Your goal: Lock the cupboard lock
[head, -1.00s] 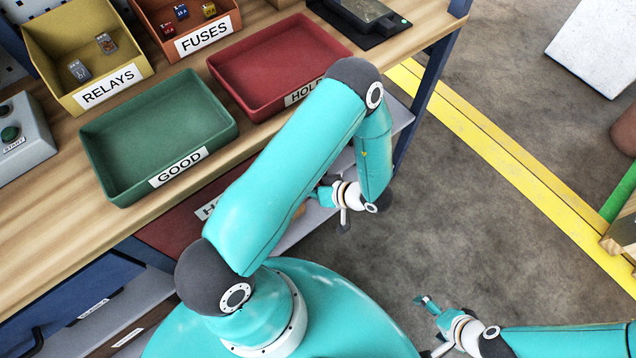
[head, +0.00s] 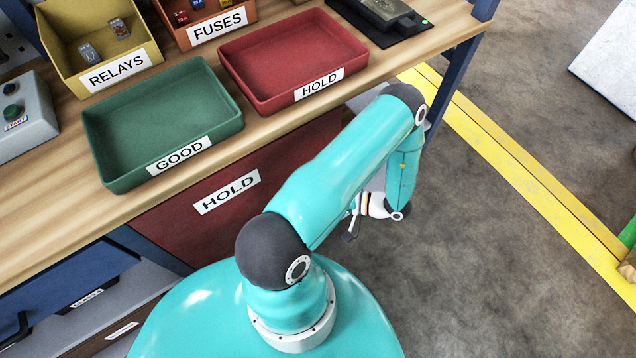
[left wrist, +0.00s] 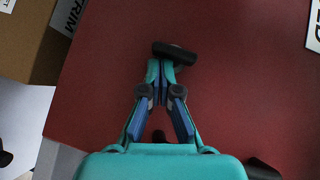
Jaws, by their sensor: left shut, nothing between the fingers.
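The red cupboard front (head: 150,225) with a HOLD label is below the worktop in the head view. It also fills most of the left wrist view (left wrist: 250,80). A short dark bar (left wrist: 175,52), which looks like the lock's handle, stands against the red surface, lying nearly crosswise. My left gripper (left wrist: 160,66) is shut and empty, its fingertips right at the bar; I cannot tell whether they touch it. In the head view my left gripper (head: 350,232) is small, at the right of the cupboard front, partly hidden by my arm. My right gripper is out of view.
A green GOOD tray (head: 115,175), a red HOLD tray (head: 290,100) and yellow (head: 145,75) and orange (head: 195,40) bins stand on the worktop (head: 60,235). A table leg (head: 455,90) is at the right.

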